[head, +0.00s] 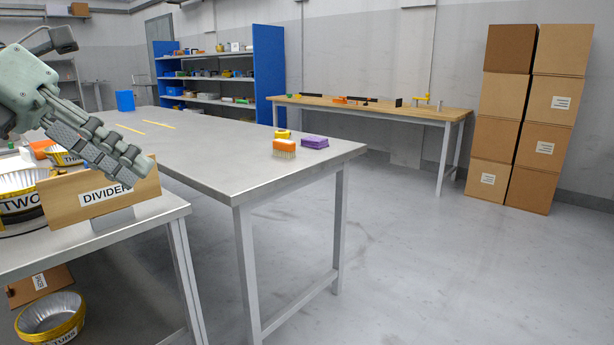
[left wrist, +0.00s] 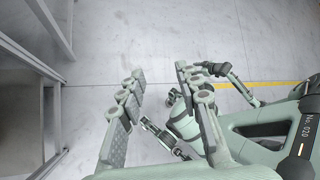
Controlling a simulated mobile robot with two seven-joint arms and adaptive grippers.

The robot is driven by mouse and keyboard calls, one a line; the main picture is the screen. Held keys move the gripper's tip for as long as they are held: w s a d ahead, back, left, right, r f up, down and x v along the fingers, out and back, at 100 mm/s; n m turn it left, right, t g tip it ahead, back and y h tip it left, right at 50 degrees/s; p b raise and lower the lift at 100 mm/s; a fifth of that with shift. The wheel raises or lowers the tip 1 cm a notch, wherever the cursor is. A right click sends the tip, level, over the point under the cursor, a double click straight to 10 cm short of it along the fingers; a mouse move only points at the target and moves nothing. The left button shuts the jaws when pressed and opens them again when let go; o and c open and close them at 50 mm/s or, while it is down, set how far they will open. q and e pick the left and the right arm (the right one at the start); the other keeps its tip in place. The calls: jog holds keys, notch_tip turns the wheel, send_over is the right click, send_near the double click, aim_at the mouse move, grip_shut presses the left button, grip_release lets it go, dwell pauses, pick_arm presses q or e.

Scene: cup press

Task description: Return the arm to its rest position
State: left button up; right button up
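My left gripper (head: 98,143) is at the left of the head view, in front of the wooden divider board (head: 75,200) in the picture and covering part of its top. The left wrist view shows the two fingers of my left gripper (left wrist: 158,92) apart, with only floor and parts of my own body behind the gap. It holds nothing. I cannot tell how far the fingers are from the board.
A near table (head: 110,238) carries the divider and foil cups (head: 20,190). Cardboard boxes (head: 540,110) are stacked at the right. The floor (head: 430,270) between is clear.

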pick_arm(q)
jog(key=w+a+f+n+t+h+p, duration=0.25)
jog(key=w+a+f+n+t, duration=0.25)
jog(key=w+a+n+t, duration=0.65)
jog(key=a+f+n+t+y, duration=0.1)
jog(key=a+f+n+y, duration=0.3)
jog(key=f+n, duration=0.25)
jog(key=s+a+f+n+y, duration=0.1)
jog(key=a+f+n+y, duration=0.3)
jog(key=f, duration=0.3)
jog(key=a+f+n+t+y, duration=0.1)
jog(key=a+f+n+y, duration=0.25)
jog(key=f+n, duration=0.35)
jog(key=s+d+f+n+g+y+p, duration=0.1)
jog(key=s+f+n+g+y, duration=0.15)
jog(key=s+f, duration=0.4)
jog(key=s+d+f+n+g+y, duration=0.1)
jog(key=s+d+f+n+g, duration=0.2)
jog(key=f, duration=0.7)
jog(key=s+d+f+n+g+h+p, duration=0.1)
jog(key=s+d+f+n+g, duration=0.4)
jog(key=s+d+f, duration=0.9)
jog(key=s+g+h, duration=0.1)
jog(key=s+g, duration=0.1)
jog(key=g, duration=0.1)
jog(key=shift+s+f+h, duration=0.15)
jog(key=shift+s+h, duration=0.2)
jog(key=shift+s, duration=0.05)
